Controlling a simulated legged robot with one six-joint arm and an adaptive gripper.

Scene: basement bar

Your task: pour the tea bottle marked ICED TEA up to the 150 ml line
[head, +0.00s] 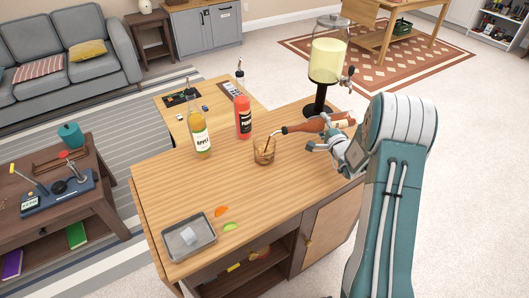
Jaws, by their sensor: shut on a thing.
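My gripper (328,135) is shut on a reddish-brown bottle (303,126) at the right side of the wooden bar counter. The bottle lies tilted, almost level, with its neck pointing left. Its label is too small and turned to read. A short clear glass (264,151) stands on the counter just below and left of the bottle's mouth. A thin brown stream seems to run from the mouth into the glass. Amber-brown liquid shows in the lower part of the glass. Its measuring line and the exact level are too small to make out.
A yellow bottle marked APPLE (201,136) and a red PUNCH bottle (243,119) stand left of the glass. A drink dispenser (328,60) stands behind my gripper. A metal tray (188,237) and fruit slices (221,211) lie at the front left. The counter's middle front (280,192) is clear.

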